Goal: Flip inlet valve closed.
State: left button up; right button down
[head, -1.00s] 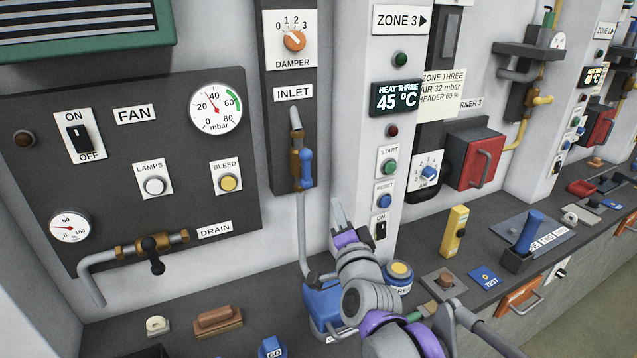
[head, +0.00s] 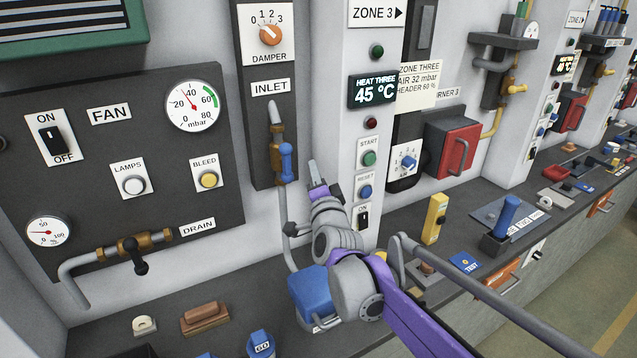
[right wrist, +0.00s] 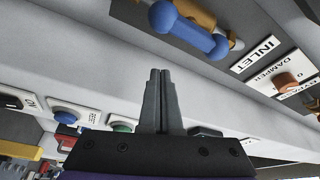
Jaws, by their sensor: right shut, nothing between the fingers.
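The inlet valve is a blue lever (head: 286,162) on a brass body (head: 275,155) in a grey vertical pipe, below the INLET label (head: 270,88). The lever lies upright, along the pipe. In the right wrist view the blue lever (right wrist: 190,32) is at the top, beyond and to the right of the fingertips. My right gripper (head: 315,172) is shut and empty, just right of the lever in the head view and apart from it. Its closed fingers (right wrist: 160,75) also show in the right wrist view. My left gripper is not in view.
The fan panel (head: 225,150) with a drain valve (head: 138,255) is to the left. The white column with START (head: 369,158) and RESET (head: 365,191) buttons stands close to the right of my gripper. A blue box (head: 312,292) sits on the counter below.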

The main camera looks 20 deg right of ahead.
aim_at(287, 163)
jog(key=a, duration=0.1)
jog(key=a+f, duration=0.1)
jog(key=a, duration=0.1)
jog(key=shift+w+a+f+b, duration=0.2)
jog(key=shift+w+a+b, duration=0.05)
jog(key=shift+w+b, duration=0.1)
